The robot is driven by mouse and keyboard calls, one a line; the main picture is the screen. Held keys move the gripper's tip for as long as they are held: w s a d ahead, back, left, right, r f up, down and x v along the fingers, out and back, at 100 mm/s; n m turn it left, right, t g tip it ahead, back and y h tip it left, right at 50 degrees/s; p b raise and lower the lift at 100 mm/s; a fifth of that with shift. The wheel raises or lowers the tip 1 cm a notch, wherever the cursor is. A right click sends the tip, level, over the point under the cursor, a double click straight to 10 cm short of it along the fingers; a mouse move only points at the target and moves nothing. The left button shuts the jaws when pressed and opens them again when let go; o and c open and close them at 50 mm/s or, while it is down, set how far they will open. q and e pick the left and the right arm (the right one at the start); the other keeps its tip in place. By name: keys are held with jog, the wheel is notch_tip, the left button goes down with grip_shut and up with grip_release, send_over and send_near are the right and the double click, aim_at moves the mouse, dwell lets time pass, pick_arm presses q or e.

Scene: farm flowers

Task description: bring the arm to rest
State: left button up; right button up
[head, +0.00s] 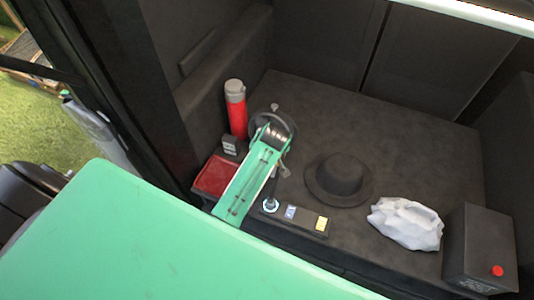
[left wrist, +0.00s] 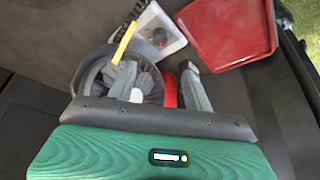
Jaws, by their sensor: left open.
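My left gripper (head: 280,140) is on the green arm reaching from the lower middle of the head view over the dark interior. In the left wrist view my left gripper (left wrist: 160,85) shows two grey fingers set apart, so it is open. A dark ring-shaped thing (left wrist: 80,78) with a grey pleated middle lies beyond the fingers. Whether a finger touches it I cannot tell. The arm hides part of the surface below. My right gripper is in neither view.
A red flask (head: 236,108) and red tray (head: 213,176) are left of the arm. A dark hat (head: 339,178), crumpled white thing (head: 405,222) and black box with a red button (head: 482,245) are to the right. The rear surface (head: 400,125) is clear.

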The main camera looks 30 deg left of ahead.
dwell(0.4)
pick_arm(q)
jog(key=s+d+r+m+h, duration=0.1)
jog(key=s+r+m, duration=0.2)
jog(key=s, duration=0.6)
jog(key=s+r+m+h, duration=0.1)
jog(key=s+r+m, duration=0.25)
jog(key=s, duration=0.65)
jog(key=s+d+r+m+h, duration=0.15)
jog(key=s+m, duration=0.25)
jog(key=s, duration=0.5)
notch_tip(320, 180, down, 30)
jog(key=f+g+b, duration=0.1)
jog(key=s+a+f, duration=0.2)
jog(key=s+f, duration=0.8)
jog(key=s+a+f+g+b, duration=0.1)
jog(key=s+a+f, duration=0.1)
jog(key=s+f, duration=0.8)
jog(key=shift+f, duration=0.7)
